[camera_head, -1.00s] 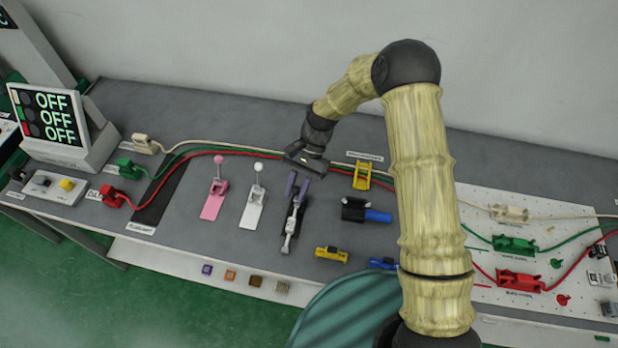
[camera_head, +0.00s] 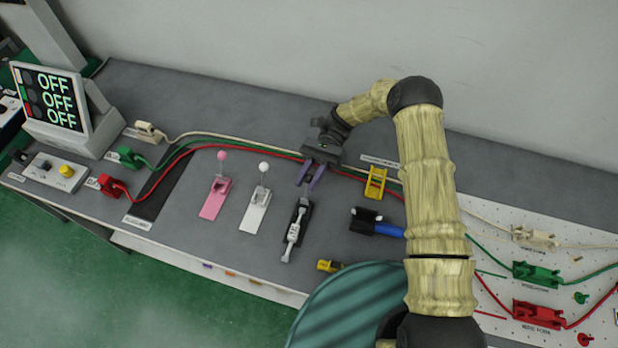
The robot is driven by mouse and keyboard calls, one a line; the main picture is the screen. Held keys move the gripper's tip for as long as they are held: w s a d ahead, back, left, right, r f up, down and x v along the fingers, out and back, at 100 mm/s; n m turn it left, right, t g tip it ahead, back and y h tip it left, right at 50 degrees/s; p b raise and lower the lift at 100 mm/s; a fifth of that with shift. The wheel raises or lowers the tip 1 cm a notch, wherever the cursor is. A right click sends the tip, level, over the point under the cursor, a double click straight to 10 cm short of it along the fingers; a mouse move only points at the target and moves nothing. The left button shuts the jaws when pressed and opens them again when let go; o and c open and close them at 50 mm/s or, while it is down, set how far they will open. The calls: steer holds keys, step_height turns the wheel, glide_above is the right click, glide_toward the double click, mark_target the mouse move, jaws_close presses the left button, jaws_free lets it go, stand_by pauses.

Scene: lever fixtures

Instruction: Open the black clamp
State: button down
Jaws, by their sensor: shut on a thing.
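The black clamp (camera_head: 291,246) stands on the grey bench right of the white clamp. It has a dark base and a pale grey metal lever lying lengthwise along it, toward the bench's front edge. My gripper (camera_head: 306,186) comes from the back of the bench, its two purple fingers pointing toward the front at the clamp's rear end. The fingers are shut on part of the black clamp there. The held part is too small to make out clearly.
A pink clamp (camera_head: 214,200) and a white clamp (camera_head: 254,212), both with upright ball-topped levers, stand to the left. A yellow fixture (camera_head: 375,183) and a black-and-blue fixture (camera_head: 377,222) stand to the right. Cables (camera_head: 230,141) run behind.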

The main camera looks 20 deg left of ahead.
stand_by(0.4)
steer(key=c, duration=1.3)
jaws_free()
steer(key=shift+o, duration=0.2)
steer(key=shift+w+f, duration=0.1)
steer(key=b+v, duration=0.2)
steer(key=v, duration=0.4)
steer(key=shift+w+d+f, duration=0.1)
steer(key=shift+w+f, duration=0.1)
steer(key=shift+w, duration=0.05)
steer(key=shift+w+d+r+b, duration=0.15)
steer(key=shift+w+b, duration=0.2)
steer(key=shift+w, duration=0.15)
